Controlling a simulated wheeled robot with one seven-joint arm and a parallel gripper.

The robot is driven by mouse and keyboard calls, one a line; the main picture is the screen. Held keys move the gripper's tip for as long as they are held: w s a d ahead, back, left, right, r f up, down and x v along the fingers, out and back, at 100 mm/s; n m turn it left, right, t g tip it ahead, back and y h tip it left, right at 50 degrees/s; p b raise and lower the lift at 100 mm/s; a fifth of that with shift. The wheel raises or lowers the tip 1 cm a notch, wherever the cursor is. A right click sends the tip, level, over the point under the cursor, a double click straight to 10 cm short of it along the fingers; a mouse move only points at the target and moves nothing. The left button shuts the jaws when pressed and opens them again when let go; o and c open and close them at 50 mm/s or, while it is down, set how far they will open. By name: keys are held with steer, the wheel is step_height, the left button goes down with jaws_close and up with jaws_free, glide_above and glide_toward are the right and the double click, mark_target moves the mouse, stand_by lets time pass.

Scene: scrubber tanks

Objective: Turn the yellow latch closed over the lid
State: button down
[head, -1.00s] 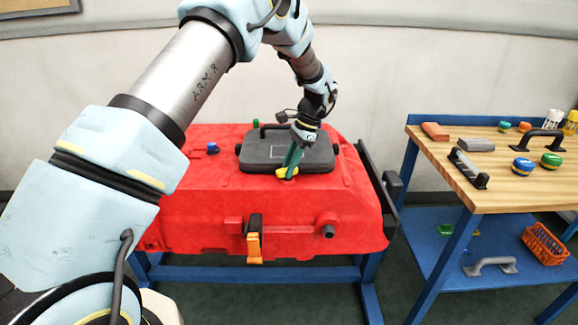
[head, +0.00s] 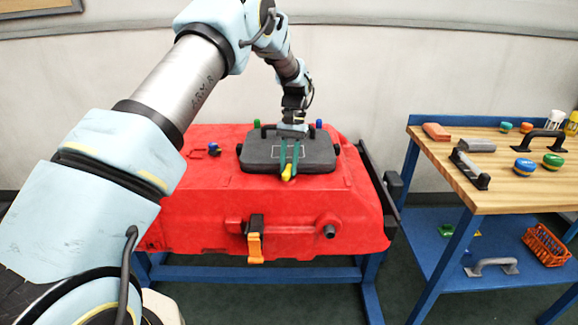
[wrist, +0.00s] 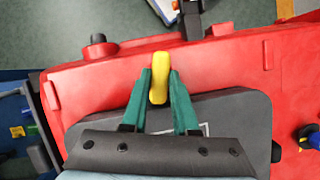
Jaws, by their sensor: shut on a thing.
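The yellow latch (head: 287,172) is at the front edge of the dark grey lid (head: 262,155), which lies on top of the red tank (head: 200,215). In the wrist view the latch (wrist: 159,78) points across the lid's edge, one end on the red tank and the other reaching the lid's rim. My gripper (head: 289,177) comes down over the lid with its green fingers on either side of the latch. It is shut on the latch; the fingers (wrist: 160,76) hide part of its sides. How far it overlaps the lid is hard to tell.
A blue knob (head: 214,149) and a green knob (head: 257,124) stand on the tank beside the lid. An orange clip (head: 254,247) hangs on the tank's front. A wooden-topped bench (head: 490,190) with handles and knobs stands at the right.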

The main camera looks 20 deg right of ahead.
steer(key=shift+n+h, duration=0.5)
steer(key=shift+n, duration=0.8)
steer(key=shift+w+n, duration=0.1)
steer(key=shift+n, duration=0.2)
steer(key=c, duration=0.7)
jaws_free()
steer(key=shift+a, duration=0.1)
steer(key=b+v, duration=0.2)
steer(key=v, duration=0.8)
steer(key=shift+w+r+b, duration=0.3)
